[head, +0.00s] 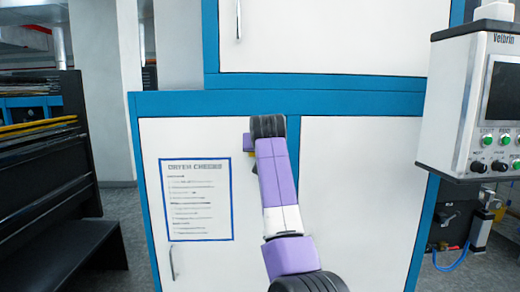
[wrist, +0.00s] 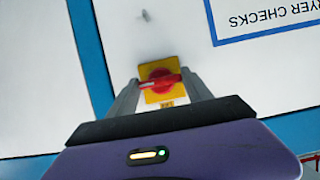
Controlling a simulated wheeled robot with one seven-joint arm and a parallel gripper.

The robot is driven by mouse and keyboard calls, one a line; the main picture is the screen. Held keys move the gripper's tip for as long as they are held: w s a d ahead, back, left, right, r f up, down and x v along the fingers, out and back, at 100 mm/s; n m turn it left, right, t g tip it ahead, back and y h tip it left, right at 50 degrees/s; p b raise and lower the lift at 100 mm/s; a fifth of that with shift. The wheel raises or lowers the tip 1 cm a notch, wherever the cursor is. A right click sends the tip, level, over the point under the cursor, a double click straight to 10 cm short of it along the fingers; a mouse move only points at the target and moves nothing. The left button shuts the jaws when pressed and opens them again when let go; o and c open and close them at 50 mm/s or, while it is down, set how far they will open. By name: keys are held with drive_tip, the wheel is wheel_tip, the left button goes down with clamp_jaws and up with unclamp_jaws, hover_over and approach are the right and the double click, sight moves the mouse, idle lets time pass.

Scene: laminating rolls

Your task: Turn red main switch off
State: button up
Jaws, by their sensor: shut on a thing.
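The red main switch (wrist: 160,79) is a red rotary knob with a bar handle on a yellow plate (wrist: 150,97), mounted on the white cabinet door. In the wrist view its handle lies nearly level across the picture, between my fingertips. My gripper (wrist: 159,84) is shut on the handle, with one grey finger at each end. In the head view my purple arm hides the switch and most of the gripper; only a bit of yellow shows beside the arm's end.
The cabinet has blue framing (head: 165,103) and a "Dryer checks" sheet (head: 198,198) left of my arm. A control panel (head: 470,105) with a screen and buttons juts out at the right. A dark rack (head: 45,190) stands at the left, with open floor beside it.

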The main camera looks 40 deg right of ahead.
idle(0.3)
drive_tip(key=o, duration=1.4)
drive_tip(key=shift+c, duration=0.2)
drive_tip(key=shift+s+a, duration=0.1)
drive_tip(key=b+v, duration=0.2)
drive_tip(key=v, duration=0.5)
drive_tip(key=shift+s+a, duration=0.15)
drive_tip(key=shift+s, duration=0.05)
drive_tip(key=shift+r, duration=0.2)
